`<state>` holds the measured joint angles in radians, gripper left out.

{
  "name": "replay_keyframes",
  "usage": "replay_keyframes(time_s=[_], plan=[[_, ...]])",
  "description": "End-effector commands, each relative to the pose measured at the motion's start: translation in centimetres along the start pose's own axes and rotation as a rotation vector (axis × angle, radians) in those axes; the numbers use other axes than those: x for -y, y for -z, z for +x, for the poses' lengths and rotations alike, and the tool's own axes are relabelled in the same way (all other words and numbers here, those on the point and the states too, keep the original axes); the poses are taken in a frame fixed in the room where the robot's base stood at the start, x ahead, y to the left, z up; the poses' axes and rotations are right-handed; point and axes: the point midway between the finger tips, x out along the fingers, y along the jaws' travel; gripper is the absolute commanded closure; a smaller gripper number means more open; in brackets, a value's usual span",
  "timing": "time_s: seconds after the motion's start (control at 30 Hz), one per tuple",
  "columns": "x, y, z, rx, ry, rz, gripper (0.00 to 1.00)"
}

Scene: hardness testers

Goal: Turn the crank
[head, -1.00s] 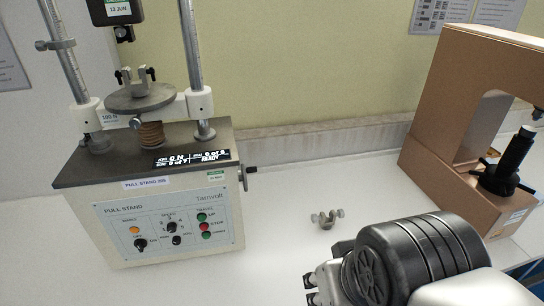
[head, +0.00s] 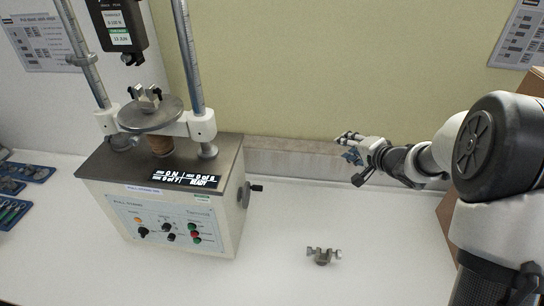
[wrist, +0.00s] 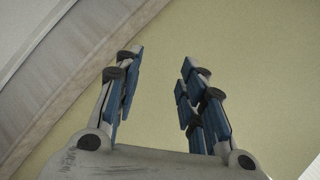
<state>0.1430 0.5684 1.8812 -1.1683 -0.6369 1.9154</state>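The pull stand (head: 165,212) is a beige and grey tester at the left in the head view. Its small crank (head: 255,188), with a dark handle, sticks out of the right side of the housing. My gripper (head: 350,148) is right of the crank and above it in the picture, well apart from it. In the wrist view my gripper (wrist: 160,75) is open, with its blue-padded fingers apart and nothing between them. The crank is not in the wrist view, which shows the wall behind.
A small metal clamp (head: 323,255) lies on the white bench (head: 285,280) right of the stand. Blue trays (head: 25,172) lie at the far left. A brown machine (head: 531,82) is partly hidden behind my arm. The bench between stand and clamp is clear.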

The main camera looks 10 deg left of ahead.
Motion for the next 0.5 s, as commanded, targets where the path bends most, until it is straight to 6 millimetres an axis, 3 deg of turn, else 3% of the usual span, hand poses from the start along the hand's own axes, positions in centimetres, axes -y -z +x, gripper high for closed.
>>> replay_keyframes(time_s=[0.1,0.2,0.4,0.5], plan=[[-1.6,-3.9,2.6,0.202,0.071,0.194,0.63],[-3.0,-7.8,3.4,0.384,0.102,0.365,0.63],[-5.6,-13.8,2.6,0.68,0.091,0.641,0.63],[-6.3,-15.5,2.0,0.764,0.074,0.718,0.63]])
